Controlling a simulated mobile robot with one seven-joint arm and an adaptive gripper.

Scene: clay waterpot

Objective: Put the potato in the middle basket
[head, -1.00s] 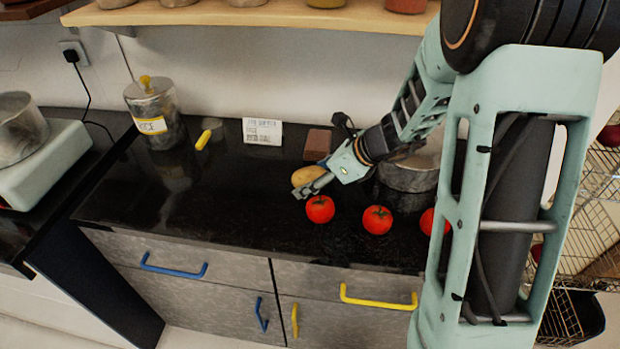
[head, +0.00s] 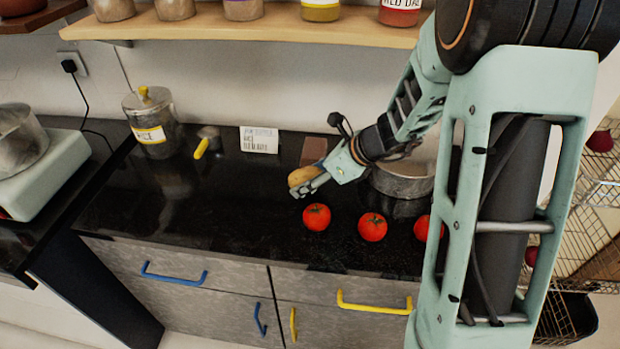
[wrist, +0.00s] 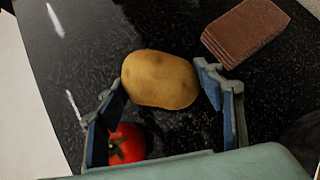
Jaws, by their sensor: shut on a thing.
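The potato (head: 303,176) is tan and oval. In the wrist view the potato (wrist: 160,79) sits between the two fingertips of my gripper (wrist: 163,90). My gripper (head: 306,184) is shut on it, over the black counter, near the tomatoes in the head view. How high the potato is held is hard to tell. A wire basket rack (head: 597,215) stands at the right edge, partly hidden by my arm; which of its baskets is the middle one is unclear.
Tomatoes (head: 317,217) line the counter front (head: 230,230); one shows below the potato in the wrist view (wrist: 126,144). A brown block (head: 313,151), a metal pot (head: 402,180), a recipe card (head: 259,139) and a rice canister (head: 153,125) stand behind. The counter's left middle is clear.

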